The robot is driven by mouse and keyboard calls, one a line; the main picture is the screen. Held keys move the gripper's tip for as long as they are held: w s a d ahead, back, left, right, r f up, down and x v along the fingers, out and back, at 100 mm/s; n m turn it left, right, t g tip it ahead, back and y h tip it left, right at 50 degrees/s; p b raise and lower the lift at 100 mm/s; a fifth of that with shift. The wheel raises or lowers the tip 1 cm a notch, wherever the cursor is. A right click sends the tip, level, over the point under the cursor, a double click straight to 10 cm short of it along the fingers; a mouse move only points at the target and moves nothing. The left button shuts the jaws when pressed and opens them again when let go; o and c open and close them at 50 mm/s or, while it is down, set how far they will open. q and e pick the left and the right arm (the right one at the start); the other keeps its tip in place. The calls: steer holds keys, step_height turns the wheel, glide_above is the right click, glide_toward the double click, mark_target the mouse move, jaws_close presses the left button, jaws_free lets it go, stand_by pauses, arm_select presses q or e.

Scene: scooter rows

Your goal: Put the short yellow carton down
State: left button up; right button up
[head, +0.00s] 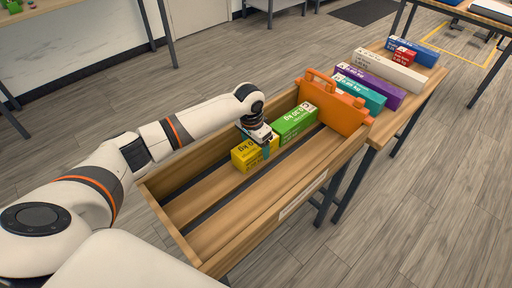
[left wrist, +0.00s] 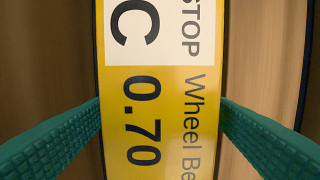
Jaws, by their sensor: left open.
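The short yellow carton (head: 243,158) rests on the slatted floor of the wooden bin (head: 225,252), in line with a green carton (head: 292,124). My left gripper (head: 264,150) is right over the yellow carton. In the left wrist view the carton's yellow and white face (left wrist: 160,90) fills the middle, printed "0.70". The teal fingers of my left gripper (left wrist: 160,125) are open, one on each side of the carton. Whether they touch its sides I cannot tell. My right gripper is not in view.
An orange divider with a handle (head: 333,106) stands across the bin behind the green carton. Beyond it, on a wooden surface, lie teal (head: 359,94), purple (head: 368,85), white (head: 388,71), red and blue boxes. The near left part of the bin floor is bare.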

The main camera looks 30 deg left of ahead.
mark_target(253, 145)
arm_select(q)
steer(key=r, duration=0.3)
steer(key=s+r, duration=0.1)
steer(key=r, duration=0.6)
steer(key=shift+s+a+r+p, duration=0.15)
steer(key=shift+a+p, duration=0.05)
steer(key=shift+p, duration=0.2)
steer(key=shift+r, duration=0.1)
